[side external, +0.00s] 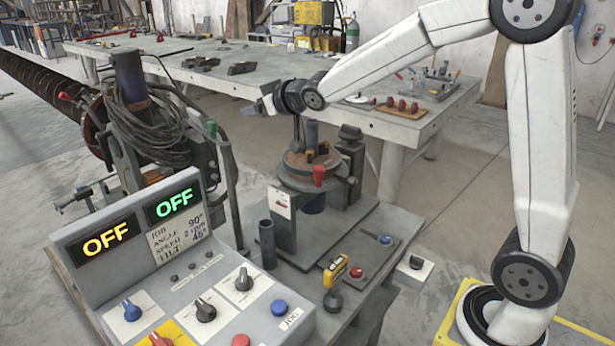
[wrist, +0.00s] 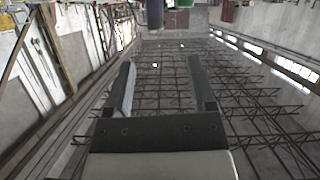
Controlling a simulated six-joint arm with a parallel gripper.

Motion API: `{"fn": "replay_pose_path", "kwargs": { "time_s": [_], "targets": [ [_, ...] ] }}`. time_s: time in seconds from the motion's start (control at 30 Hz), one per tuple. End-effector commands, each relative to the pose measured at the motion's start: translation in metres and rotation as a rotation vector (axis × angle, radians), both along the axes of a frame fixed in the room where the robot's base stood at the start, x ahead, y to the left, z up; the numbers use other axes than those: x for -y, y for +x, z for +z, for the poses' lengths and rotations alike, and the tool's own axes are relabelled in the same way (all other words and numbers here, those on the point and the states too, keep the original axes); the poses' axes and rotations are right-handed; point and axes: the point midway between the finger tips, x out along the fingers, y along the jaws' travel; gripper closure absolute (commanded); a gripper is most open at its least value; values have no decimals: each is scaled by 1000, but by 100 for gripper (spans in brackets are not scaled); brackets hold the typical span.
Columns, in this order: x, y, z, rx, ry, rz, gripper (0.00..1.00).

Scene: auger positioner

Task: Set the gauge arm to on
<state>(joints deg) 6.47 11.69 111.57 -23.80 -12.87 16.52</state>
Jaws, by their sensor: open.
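I cannot tell for certain which part is the gauge arm. The control box (side external: 110,285) at lower left has an orange OFF display (side external: 103,239) and a green OFF display (side external: 173,203). My gripper (side external: 262,104) is above and behind the round positioner table, pointing left, far from the yellow piece. The wrist view shows its two dark fingers (wrist: 161,65) apart with nothing between them.
The positioner (side external: 310,170) with a red-handled clamp stands mid-picture. Cables (side external: 150,125) hang on a post at left. The long grey workbench (side external: 225,70) lies behind. The space around my gripper looks free.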

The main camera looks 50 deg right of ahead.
Motion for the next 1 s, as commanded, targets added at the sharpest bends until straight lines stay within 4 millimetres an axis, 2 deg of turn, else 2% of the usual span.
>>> {"fn": "replay_pose_path", "kwargs": {
  "time_s": [0.2, 0.4, 0.5, 0.6, 0.7, 0.83, 1.0],
  "targets": [
    [-2, 34, -6, 169, 27, 109, 29],
    [-9, 53, -14, 305, 73, 233, 29],
    [-13, 58, -18, 360, 101, 294, 29],
    [-14, 57, -44, 359, 105, 297, 29],
    [-14, 57, -58, 362, 103, 297, 29],
    [-14, 57, -65, 363, 101, 295, 29],
    [-14, 57, -65, 364, 100, 296, 29]
  ]
}}
